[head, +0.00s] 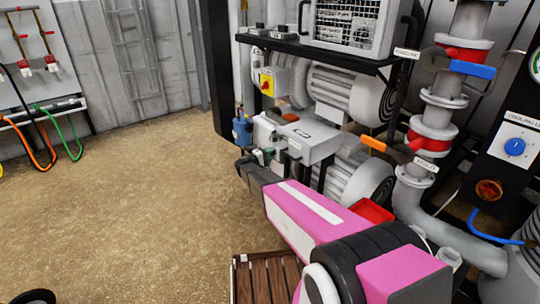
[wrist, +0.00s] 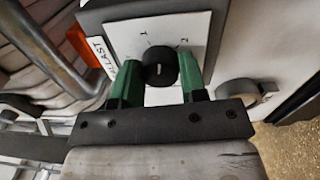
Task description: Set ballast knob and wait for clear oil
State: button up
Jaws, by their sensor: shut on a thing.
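The black ballast knob (wrist: 160,68) sits on a white plate (wrist: 120,38) marked 1 and 2, beside a partly visible BALLAST label (wrist: 101,55). My gripper (wrist: 158,82) has its two green fingers on either side of the knob and is shut on it. A pale mark on the knob's face shows near its middle. In the head view my arm reaches to the grey pump (head: 310,138), and my gripper (head: 258,156) is at its left end; the knob is hidden there. I cannot make out the oil.
A round metal-rimmed fitting (wrist: 245,92) is right of the plate in the wrist view. Pipes with an orange handle (head: 374,144) and a blue handle (head: 472,69) rise at right. A wooden pallet (head: 262,280) lies below my arm.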

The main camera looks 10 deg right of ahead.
jog(key=shift+f+m+g, duration=0.1)
jog(key=shift+m+g, duration=0.2)
jog(key=shift+m, duration=4.2)
jog(key=o, duration=0.9)
jog(key=shift+o, duration=0.2)
jog(key=v, duration=1.1)
jog(key=shift+w+f, duration=0.1)
